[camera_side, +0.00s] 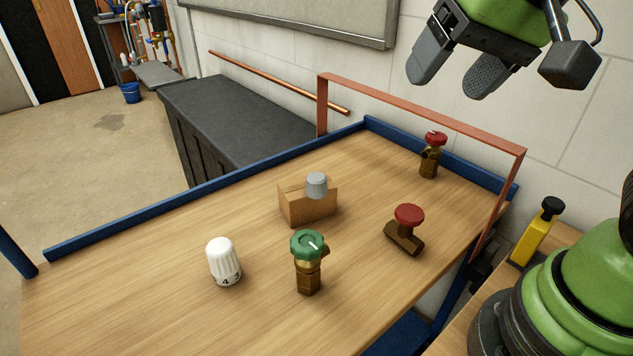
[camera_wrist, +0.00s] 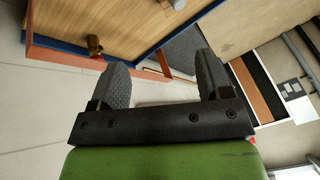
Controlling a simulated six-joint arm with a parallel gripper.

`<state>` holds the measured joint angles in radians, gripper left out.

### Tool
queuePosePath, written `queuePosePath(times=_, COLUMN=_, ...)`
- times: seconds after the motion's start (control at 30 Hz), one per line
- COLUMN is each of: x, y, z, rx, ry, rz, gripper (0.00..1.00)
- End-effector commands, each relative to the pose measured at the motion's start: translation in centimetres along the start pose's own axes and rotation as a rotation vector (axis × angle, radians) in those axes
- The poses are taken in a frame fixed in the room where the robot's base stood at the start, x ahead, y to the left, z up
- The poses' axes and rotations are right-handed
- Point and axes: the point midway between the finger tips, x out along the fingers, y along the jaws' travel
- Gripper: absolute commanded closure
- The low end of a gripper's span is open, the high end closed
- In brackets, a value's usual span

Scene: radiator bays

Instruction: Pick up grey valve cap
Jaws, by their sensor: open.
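The grey valve cap (camera_side: 316,185) is a small grey cylinder. My gripper (camera_side: 453,82) is open and empty, high above the table's back right part, far from the cap. In the wrist view my gripper (camera_wrist: 166,85) shows two grey pads spread apart with nothing between them.
The wooden table (camera_side: 130,290) has blue edges. On it stand a white thermostat knob (camera_side: 224,262), a green-topped valve (camera_side: 307,262), a red-topped valve (camera_side: 408,230) and a smaller red-handled valve (camera_side: 432,155). A copper-coloured frame (camera_side: 420,112) arches over the back right edge.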

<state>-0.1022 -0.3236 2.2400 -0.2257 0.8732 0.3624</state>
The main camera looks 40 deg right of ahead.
Motion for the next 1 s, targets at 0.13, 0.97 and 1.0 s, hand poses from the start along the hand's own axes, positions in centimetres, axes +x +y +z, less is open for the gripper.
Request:
queuePosePath(times=0.13, x=4.3, y=-2.1, z=-2.8, rx=0.042, ry=-0.032, rz=0.111, gripper=0.28)
queuePosePath(times=0.97, x=23.5, y=-6.0, z=-4.8, rx=0.128, ry=0.022, rz=0.339, gripper=0.28)
queuePosePath(times=1.0, x=23.8, y=-5.9, z=-4.8, rx=0.128, ry=0.023, rz=0.338, gripper=0.28)
